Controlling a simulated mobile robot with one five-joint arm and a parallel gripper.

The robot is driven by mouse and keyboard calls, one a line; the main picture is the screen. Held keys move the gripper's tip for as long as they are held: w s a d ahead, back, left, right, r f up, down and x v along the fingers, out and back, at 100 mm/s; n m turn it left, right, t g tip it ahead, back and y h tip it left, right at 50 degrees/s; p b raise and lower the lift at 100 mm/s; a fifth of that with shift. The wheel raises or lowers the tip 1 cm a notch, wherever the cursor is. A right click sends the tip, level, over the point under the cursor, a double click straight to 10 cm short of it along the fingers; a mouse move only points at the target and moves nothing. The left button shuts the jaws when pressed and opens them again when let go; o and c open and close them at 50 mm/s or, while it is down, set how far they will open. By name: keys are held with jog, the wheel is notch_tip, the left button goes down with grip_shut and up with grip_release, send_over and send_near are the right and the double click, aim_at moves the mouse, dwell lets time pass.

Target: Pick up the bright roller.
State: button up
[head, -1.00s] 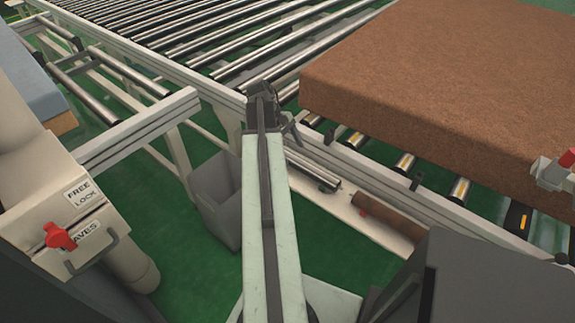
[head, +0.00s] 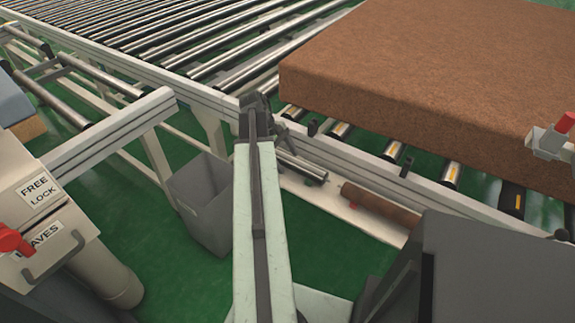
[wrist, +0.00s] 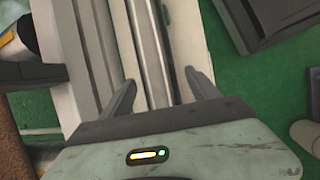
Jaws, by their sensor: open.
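The bright roller (head: 303,166) is a silvery metal cylinder lying on a pale shelf low beside the conveyor frame. My arm and gripper hide its far end in the head view. In the wrist view a long grey metallic length, which looks like the bright roller (wrist: 147,45), runs up the picture between the fingers. My gripper (wrist: 163,88) is open above it, fingers on either side. In the head view my gripper (head: 272,122) is small and dark at the arm's end. I cannot tell the height left between fingers and roller.
A brown roller (head: 380,206) lies on the same shelf, nearer me. The conveyor side rail (head: 345,150) runs close beside the shelf. A large brown mattress block (head: 440,75) rests on the conveyor. A grey bin (head: 200,205) stands on the green floor at left.

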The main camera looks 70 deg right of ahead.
jog(key=shift+r, duration=0.1)
grip_shut()
